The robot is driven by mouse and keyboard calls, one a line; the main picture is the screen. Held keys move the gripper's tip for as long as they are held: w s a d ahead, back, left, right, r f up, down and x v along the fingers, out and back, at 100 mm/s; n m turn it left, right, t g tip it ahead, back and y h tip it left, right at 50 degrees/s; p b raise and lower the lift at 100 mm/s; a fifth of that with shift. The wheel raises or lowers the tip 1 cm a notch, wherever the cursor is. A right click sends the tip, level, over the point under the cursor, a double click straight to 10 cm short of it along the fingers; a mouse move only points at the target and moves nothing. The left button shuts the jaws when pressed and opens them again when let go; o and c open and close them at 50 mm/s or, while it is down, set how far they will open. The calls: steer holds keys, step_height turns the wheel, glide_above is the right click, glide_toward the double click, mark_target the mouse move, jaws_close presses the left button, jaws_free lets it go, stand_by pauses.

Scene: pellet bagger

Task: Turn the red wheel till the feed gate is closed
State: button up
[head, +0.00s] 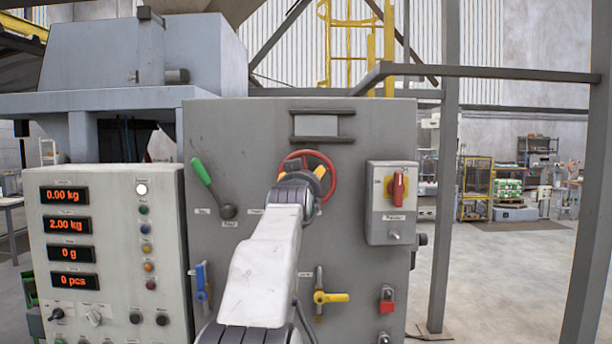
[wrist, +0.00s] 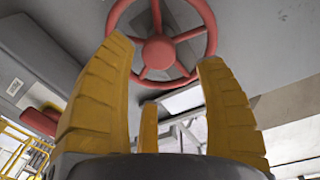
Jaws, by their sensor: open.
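The red wheel (head: 327,161) is mounted on the grey cabinet front, right of the green-handled lever. In the wrist view the red wheel (wrist: 160,51) shows its hub, spokes and round rim beyond my fingers. My gripper (head: 318,172) is in front of the wheel in the head view and covers its lower left part. In the wrist view my gripper (wrist: 165,75) is open, with its yellow fingers spread below the hub and nothing held between them. I cannot tell whether a fingertip touches the wheel. The feed gate cannot be made out.
A green-handled lever (head: 201,171) is left of the wheel, and a red rotary switch (head: 398,187) on a grey box is to the right. Below are a blue valve handle (head: 201,282), a yellow handle (head: 331,297) and a red padlock (head: 387,305). A control panel (head: 110,250) stands left.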

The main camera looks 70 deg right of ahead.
steer(key=shift+p+x, duration=1.5)
steer(key=shift+x, duration=1.25)
steer(key=shift+c, duration=0.2)
steer(key=shift+a+r, duration=0.1)
steer(key=shift+r, duration=0.05)
steer(key=c, duration=1.3)
jaws_close()
steer(key=shift+a+n+b, duration=0.1)
steer(key=shift+n+b, duration=0.2)
steer(key=shift+b, duration=0.15)
